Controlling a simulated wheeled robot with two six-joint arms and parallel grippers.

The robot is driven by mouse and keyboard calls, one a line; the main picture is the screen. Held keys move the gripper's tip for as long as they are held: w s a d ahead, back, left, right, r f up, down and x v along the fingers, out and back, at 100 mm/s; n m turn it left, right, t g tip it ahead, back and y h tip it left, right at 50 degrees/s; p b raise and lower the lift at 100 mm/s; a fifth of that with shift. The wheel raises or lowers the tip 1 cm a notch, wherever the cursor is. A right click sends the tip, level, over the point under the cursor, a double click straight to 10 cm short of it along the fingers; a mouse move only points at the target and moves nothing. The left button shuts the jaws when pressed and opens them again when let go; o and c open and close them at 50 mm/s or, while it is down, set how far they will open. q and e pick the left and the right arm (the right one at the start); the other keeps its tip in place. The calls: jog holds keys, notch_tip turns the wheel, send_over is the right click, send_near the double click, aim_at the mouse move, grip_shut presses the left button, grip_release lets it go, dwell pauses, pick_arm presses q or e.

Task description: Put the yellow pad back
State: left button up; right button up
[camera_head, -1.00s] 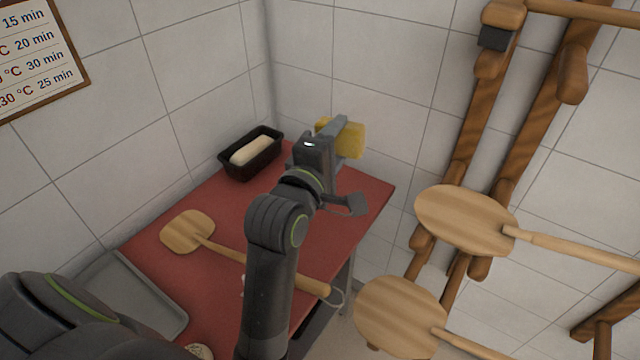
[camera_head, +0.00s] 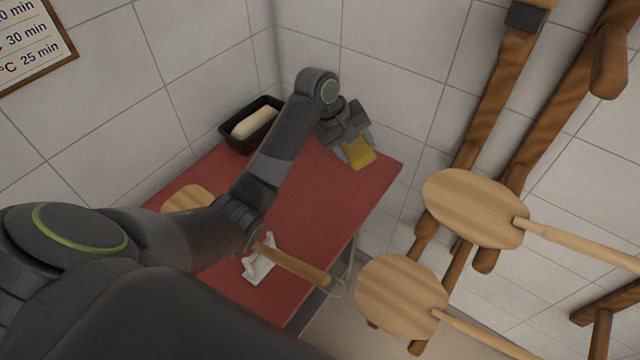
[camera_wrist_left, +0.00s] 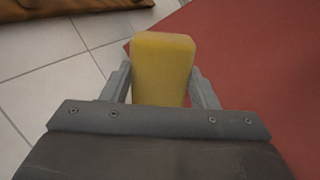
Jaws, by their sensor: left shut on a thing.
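The yellow pad (camera_head: 359,153) is between the fingers of my left gripper (camera_head: 352,143), near the far right corner of the red table top (camera_head: 310,200). In the left wrist view the pad (camera_wrist_left: 162,65) stands out between the two grey fingers, which are shut on it. The red surface lies beyond and to its right in that view, with floor tiles to its left. I cannot tell whether the pad touches the table. My right gripper is not in view.
A black tin with pale dough (camera_head: 254,122) stands left of my left arm. A wooden peel (camera_head: 187,197) and a small white stand (camera_head: 259,262) are on the table, partly hidden by my arm. Wooden peels (camera_head: 476,208) hang on a rack at the right.

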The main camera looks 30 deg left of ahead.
pick_arm(q)
jog(key=s+a+f+m+g+y, duration=0.25)
jog(key=a+m+g+y, duration=0.2)
jog(key=a, duration=0.25)
jog(key=m+b, duration=0.1)
jog(key=m, duration=0.1)
send_over(320, 186)
jog(key=shift+t+h, duration=0.25)
jog(key=shift+t, duration=0.2)
notch_tip(320, 186, down, 6)
jog(key=shift+r, duration=0.1)
jog(key=shift+f, duration=2.3)
jog(key=o, duration=0.9)
jog(key=shift+s, duration=0.1)
jog(key=shift+n, duration=0.25)
notch_tip(320, 186, up, 12)
jog(key=p, duration=0.4)
